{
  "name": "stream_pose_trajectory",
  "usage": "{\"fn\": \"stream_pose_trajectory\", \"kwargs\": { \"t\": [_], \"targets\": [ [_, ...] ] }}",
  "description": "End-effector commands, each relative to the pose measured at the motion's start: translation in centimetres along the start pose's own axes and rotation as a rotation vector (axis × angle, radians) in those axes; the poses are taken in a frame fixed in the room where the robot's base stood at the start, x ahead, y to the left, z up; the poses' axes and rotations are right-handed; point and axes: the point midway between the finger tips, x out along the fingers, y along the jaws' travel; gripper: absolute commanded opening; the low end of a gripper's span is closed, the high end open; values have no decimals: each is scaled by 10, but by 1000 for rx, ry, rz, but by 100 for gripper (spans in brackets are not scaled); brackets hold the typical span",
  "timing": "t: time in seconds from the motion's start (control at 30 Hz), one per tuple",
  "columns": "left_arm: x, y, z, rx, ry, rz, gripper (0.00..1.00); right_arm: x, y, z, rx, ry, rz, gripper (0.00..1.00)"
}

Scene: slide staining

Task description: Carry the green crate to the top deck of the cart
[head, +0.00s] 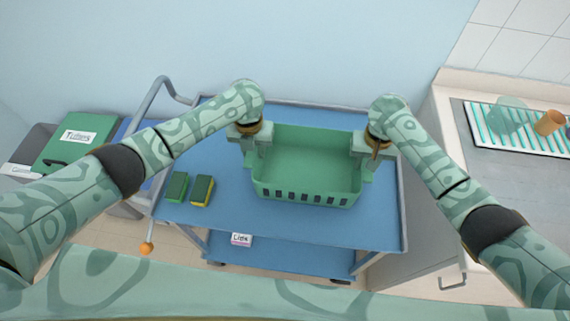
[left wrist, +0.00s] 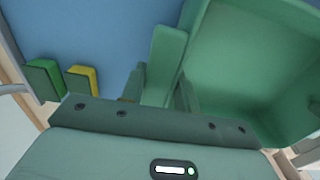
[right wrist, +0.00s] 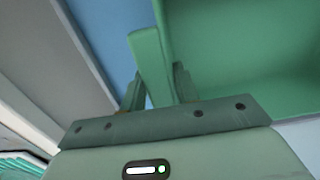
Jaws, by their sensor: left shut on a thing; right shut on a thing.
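The green crate (head: 306,160) is empty and upright, over the blue top deck of the cart (head: 240,222). Whether it rests on the deck or hangs just above it, I cannot tell. My left gripper (head: 252,155) is shut on the handle at the crate's left end; that handle stands between the fingers in the left wrist view (left wrist: 162,70). My right gripper (head: 359,165) is shut on the handle at the right end; it shows between the fingers in the right wrist view (right wrist: 150,65). The crate's underside is hidden.
A labelled box (head: 241,239) is on the lower deck. A counter with a drying rack (head: 520,128) stands at right, bins with a green lid (head: 78,143) at left.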

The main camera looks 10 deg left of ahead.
Motion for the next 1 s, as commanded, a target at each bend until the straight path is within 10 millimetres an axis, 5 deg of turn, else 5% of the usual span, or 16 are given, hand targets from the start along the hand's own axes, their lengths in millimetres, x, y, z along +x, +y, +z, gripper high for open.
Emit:
{"fn": "stream_pose_trajectory", "kwargs": {
  "t": [0.03, 0.1, 0.47, 1.0],
  "targets": [
    [7, 0, 0, 1, 2, 1, 34, 7, 0, 0, -1, -2, 1, 34],
    [2, 0, 0, 1, 0, 1, 53, 2, 0, 0, -1, -1, 1, 53],
    [-4, 0, 1, 0, -1, 0, 53, 2, 0, 0, 0, -1, 0, 53],
    [-109, 0, 0, 2, -2, 1, 53, 2, 0, 0, 0, -1, 0, 53]
  ]
}}
